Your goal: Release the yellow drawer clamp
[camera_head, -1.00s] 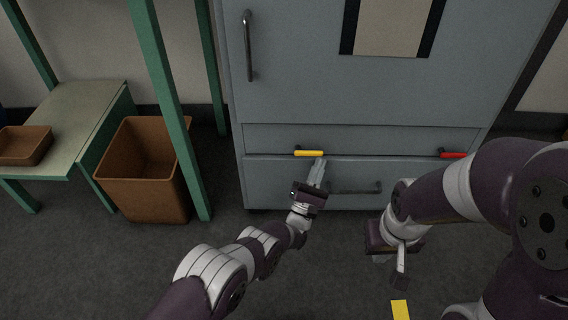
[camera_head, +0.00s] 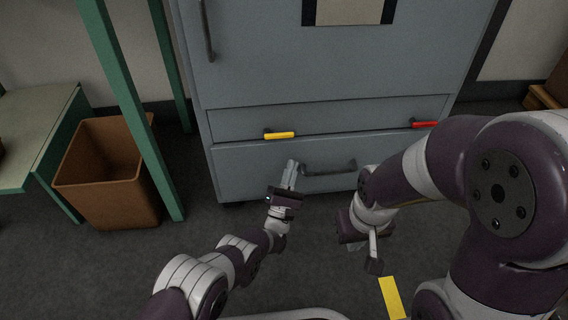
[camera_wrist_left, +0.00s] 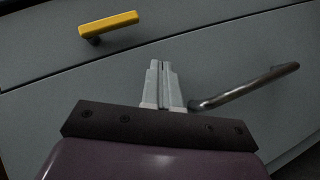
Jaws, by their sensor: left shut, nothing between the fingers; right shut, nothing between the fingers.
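The yellow drawer clamp (camera_head: 279,135) lies level across the upper drawer (camera_head: 340,117) of the grey cabinet, near its lower edge. In the left wrist view the yellow clamp (camera_wrist_left: 108,24) is at the upper left, clear of my fingers. My left gripper (camera_head: 291,164) is shut and empty, below the clamp and in front of the lower drawer (camera_head: 240,168). Its fingertips also show in the left wrist view (camera_wrist_left: 160,64), pressed together. My right gripper (camera_head: 374,264) is shut and empty, hanging low in front of the cabinet at the right.
A red clamp (camera_head: 424,125) is at the drawer's right. The lower drawer's dark bar handle (camera_head: 330,169) is close to my left fingers, at their right. A brown bin (camera_head: 107,200) and green posts (camera_head: 132,110) stand at the left. A yellow mark (camera_head: 392,298) is on the floor.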

